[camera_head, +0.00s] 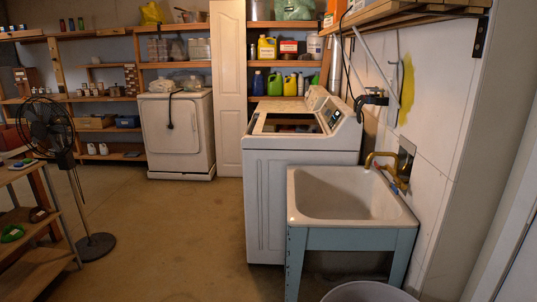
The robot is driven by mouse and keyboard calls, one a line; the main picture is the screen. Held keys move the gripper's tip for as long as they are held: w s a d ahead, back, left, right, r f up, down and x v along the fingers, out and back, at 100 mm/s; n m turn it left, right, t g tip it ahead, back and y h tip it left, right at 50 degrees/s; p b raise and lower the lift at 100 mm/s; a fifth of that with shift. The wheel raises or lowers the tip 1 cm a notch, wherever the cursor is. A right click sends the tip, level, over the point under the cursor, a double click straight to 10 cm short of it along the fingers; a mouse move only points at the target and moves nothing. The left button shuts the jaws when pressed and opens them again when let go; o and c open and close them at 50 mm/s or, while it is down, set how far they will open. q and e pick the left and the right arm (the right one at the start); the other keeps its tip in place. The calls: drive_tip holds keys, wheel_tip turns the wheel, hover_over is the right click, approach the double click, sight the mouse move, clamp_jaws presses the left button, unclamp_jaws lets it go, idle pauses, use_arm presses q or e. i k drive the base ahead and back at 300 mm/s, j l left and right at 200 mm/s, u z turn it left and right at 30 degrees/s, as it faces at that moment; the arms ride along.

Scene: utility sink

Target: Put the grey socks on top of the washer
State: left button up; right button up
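The white washer (285,165) stands right of centre, behind the sink, with its control panel (330,113) on the right. Its top shows a dark, open-looking area (290,124); I cannot tell what is inside. I cannot make out any grey socks. A small pale bundle (162,86) lies on the white dryer-like machine (178,135) at the back left, too small to identify. Neither of my grippers is in view.
A white sink (345,193) on a blue stand is in front of the washer, with a grey bin (368,292) below. A standing fan (47,125) and wooden shelf (35,225) are at left. The middle floor (180,230) is clear.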

sight(283, 123)
drive_tip(key=i+j+u, duration=0.4)
drive_tip(key=i, duration=0.55)
drive_tip(key=i+u, duration=0.35)
drive_tip(key=i, duration=0.55)
drive_tip(key=i+z, duration=0.15)
drive_tip(key=i, duration=0.3)
drive_tip(key=i+j+z, duration=0.1)
drive_tip(key=i, duration=0.3)
drive_tip(key=i+j+z, duration=0.15)
drive_tip(key=i, duration=0.3)
drive_tip(key=i+j+z, duration=0.15)
drive_tip(key=i, duration=0.25)
drive_tip(key=i+j+z, duration=0.15)
drive_tip(key=z, duration=0.25)
drive_tip(key=i+j+z, duration=0.25)
drive_tip(key=z, duration=0.2)
drive_tip(key=i+j+z, duration=0.25)
drive_tip(key=z, duration=0.15)
drive_tip(key=i+j+z, duration=0.1)
drive_tip(key=j+z, duration=0.35)
drive_tip(key=i+j+z, duration=0.1)
drive_tip(key=j+z, duration=0.3)
drive_tip(key=l, duration=0.1)
